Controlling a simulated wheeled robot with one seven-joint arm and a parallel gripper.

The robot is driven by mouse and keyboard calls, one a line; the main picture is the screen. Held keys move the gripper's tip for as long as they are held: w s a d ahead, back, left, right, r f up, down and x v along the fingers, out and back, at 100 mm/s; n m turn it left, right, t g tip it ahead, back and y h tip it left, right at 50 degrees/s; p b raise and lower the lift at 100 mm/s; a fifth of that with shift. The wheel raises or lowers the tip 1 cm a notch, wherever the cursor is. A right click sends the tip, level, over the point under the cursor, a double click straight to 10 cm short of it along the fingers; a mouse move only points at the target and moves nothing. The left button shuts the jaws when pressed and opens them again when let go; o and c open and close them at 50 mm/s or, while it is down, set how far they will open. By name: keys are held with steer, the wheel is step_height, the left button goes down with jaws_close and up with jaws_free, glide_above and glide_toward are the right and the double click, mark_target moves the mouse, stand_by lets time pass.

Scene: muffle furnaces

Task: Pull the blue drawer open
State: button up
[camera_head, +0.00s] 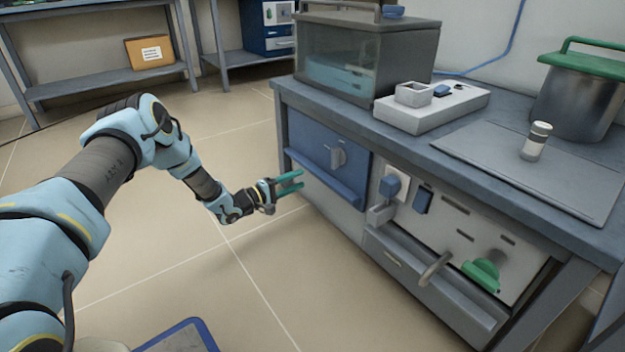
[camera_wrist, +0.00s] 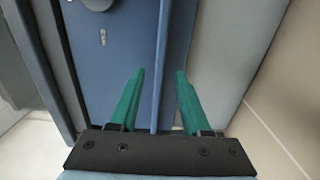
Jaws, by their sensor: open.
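The blue drawer (camera_head: 312,142) is the blue front at the left end of the bench. It looks shut, with a grey knob (camera_head: 338,157) on its face and a long blue lip (camera_head: 325,180) along its lower edge. My gripper (camera_head: 300,180) is open, close in front of that lip near its left part. In the wrist view my two green fingers (camera_wrist: 160,78) point at the blue front (camera_wrist: 112,62). The lip (camera_wrist: 160,50) runs up the picture between the fingertips. I cannot tell whether either finger touches it.
A glass tank (camera_head: 338,58), a white device (camera_head: 430,107) and a pot with a green lid (camera_head: 582,95) stand on the bench. A control panel with a green knob (camera_head: 482,274) and a grey lower drawer (camera_head: 425,280) are to the right.

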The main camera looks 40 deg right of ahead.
mark_target(313, 173)
steer(key=shift+s+d+b, duration=0.15)
steer(key=shift+d+b, duration=1)
steer(key=shift+d, duration=2.1)
jaws_close()
